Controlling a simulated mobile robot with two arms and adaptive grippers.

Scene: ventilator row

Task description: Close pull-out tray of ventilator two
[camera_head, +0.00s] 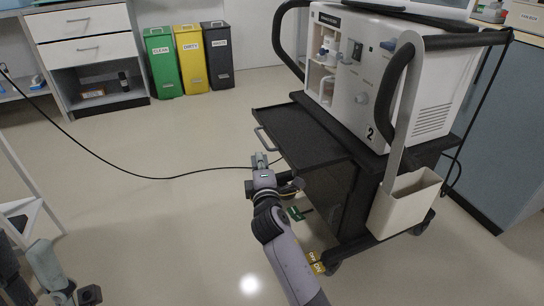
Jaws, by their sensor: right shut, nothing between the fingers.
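Ventilator two (372,75) is a white unit marked "2" on a dark wheeled cart at the right. Its black pull-out tray (300,133) sticks out to the left below the unit, empty on top. A pale bar handle (265,140) is on the tray's left front edge. My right gripper (261,159) is shut and empty, just below and in front of the handle; I cannot tell if it touches. My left gripper (68,290) shows partly at the bottom left corner, away from the cart; its jaws are unclear.
A black cable (140,177) runs across the floor from the left to the cart. Green, yellow and dark bins (191,58) stand at the back beside a drawer cabinet (85,50). A beige bin (404,203) hangs on the cart's near side. The floor left of the tray is otherwise clear.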

